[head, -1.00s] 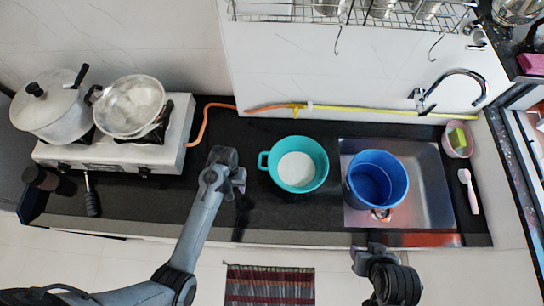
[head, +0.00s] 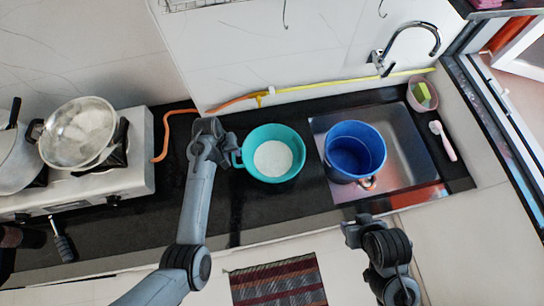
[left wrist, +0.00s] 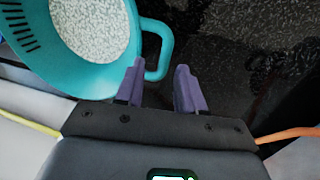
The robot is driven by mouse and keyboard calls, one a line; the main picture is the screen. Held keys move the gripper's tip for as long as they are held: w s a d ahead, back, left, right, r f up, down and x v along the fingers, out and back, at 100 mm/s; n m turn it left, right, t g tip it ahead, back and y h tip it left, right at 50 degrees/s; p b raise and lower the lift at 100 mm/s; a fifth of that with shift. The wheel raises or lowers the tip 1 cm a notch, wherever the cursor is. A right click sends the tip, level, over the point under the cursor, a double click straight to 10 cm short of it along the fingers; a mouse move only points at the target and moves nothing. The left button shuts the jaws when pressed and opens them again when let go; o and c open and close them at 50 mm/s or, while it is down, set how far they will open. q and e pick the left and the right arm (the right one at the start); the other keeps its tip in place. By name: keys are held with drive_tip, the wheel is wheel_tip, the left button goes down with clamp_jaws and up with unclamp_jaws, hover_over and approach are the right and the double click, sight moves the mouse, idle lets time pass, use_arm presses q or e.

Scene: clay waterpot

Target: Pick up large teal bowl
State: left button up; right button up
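The large teal bowl (head: 289,137) stands on the dark counter, left of the sink, with white grains inside. Its loop handle faces my left gripper; in the left wrist view the bowl's handle (left wrist: 165,50) lies just beyond the fingertips, toward the left finger. My left gripper (head: 227,150) is at the handle side of the bowl; in the left wrist view the gripper (left wrist: 158,82) has its two fingers apart with nothing clamped between them. My right gripper (head: 350,232) is in front of the counter below the sink, away from the bowl; its finger opening is unclear.
A blue pot (head: 354,150) stands in the metal sink (head: 408,155), right of the bowl. A white stove (head: 140,175) with pots is at the left. A yellow and orange hose (head: 310,88) runs behind the bowl. Bare counter (head: 270,205) lies in front of the bowl.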

sight(233, 158)
use_arm(q)
drive_tip(key=shift+d+f, duration=0.2)
drive_tip(key=shift+f, duration=2.35)
drive_tip(key=shift+c, duration=0.4)
clamp_jaws()
